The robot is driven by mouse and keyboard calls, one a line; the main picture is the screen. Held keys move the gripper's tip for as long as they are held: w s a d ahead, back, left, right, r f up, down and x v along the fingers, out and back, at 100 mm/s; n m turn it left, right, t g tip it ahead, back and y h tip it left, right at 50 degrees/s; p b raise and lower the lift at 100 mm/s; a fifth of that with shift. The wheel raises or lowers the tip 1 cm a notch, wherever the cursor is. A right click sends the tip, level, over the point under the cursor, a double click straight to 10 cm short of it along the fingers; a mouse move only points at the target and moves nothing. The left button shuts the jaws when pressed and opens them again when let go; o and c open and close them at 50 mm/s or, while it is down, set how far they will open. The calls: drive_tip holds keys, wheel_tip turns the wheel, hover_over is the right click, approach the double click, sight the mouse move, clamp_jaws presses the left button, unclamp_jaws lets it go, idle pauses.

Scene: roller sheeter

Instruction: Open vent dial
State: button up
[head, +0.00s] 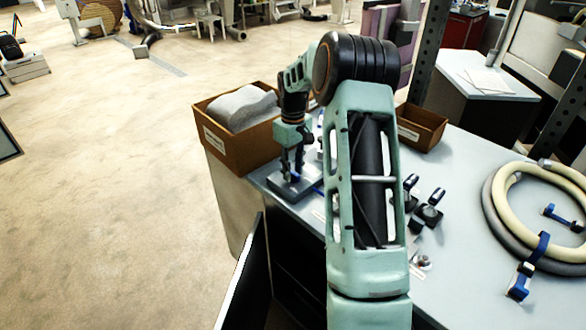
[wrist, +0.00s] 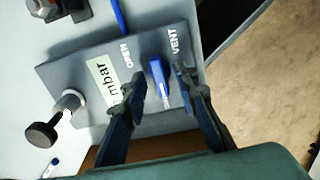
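The vent dial (wrist: 155,72) is a blue knob with a light pointer, on a grey panel (wrist: 75,72) lettered OPEN and VENT. In the head view the panel (head: 284,190) lies at the table's left edge. My gripper (wrist: 160,84) is open, with one dark finger on each side of the dial. Gaps show between the dial and both fingers. The pointer's end aims toward the bottom of the wrist view, away from the lettering. In the head view my gripper (head: 292,167) is over the panel and largely hides the dial.
A black knob on a metal stem (wrist: 42,135) sticks out at the panel's left end. A brown box with grey foam (head: 238,150) stands close behind the panel. Black clamps (head: 426,212) and a coiled hose (head: 498,222) lie to the right. Floor lies beyond the table's left edge.

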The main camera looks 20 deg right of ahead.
drive_tip(key=shift+c, duration=0.6)
clamp_jaws()
drive_tip(key=shift+m, duration=0.3)
drive_tip(key=m+b, duration=0.1)
drive_tip(key=m, duration=0.2)
drive_tip(key=m+b, duration=0.1)
drive_tip(key=m, duration=0.8)
drive_tip(key=shift+m, duration=0.3)
drive_tip(key=m, duration=0.4)
drive_tip(key=shift+m, duration=0.3)
